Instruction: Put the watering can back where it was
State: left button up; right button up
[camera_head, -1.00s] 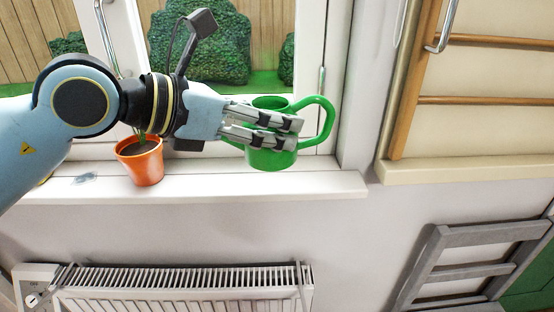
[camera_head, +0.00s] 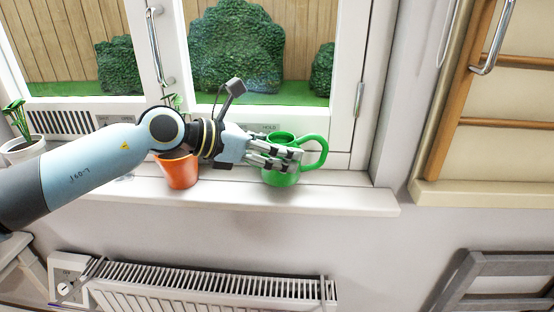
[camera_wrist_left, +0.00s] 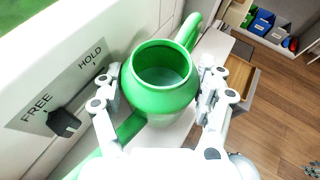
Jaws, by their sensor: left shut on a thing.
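The green watering can (camera_head: 281,177) is upright at the window sill (camera_head: 330,195), near its right end. Its loop handle points right in the head view. My left gripper (camera_head: 290,157) comes in from the left and is shut on the can's body. In the left wrist view the can (camera_wrist_left: 160,80) sits between the two fingers of the left gripper (camera_wrist_left: 160,95), its open mouth facing the camera. I cannot tell whether its base touches the sill. My right gripper is not in view.
An orange flowerpot (camera_head: 178,171) stands on the sill left of the can, close under my left arm. Another potted plant (camera_head: 20,140) is at the far left. A radiator (camera_head: 210,290) is below the sill. The sill right of the can is clear.

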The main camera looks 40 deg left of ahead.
pick_arm(q)
jog(key=shift+f, duration=1)
jog(key=shift+f, duration=0.15)
jog(key=o, duration=1.2)
jog(key=shift+o, duration=0.2)
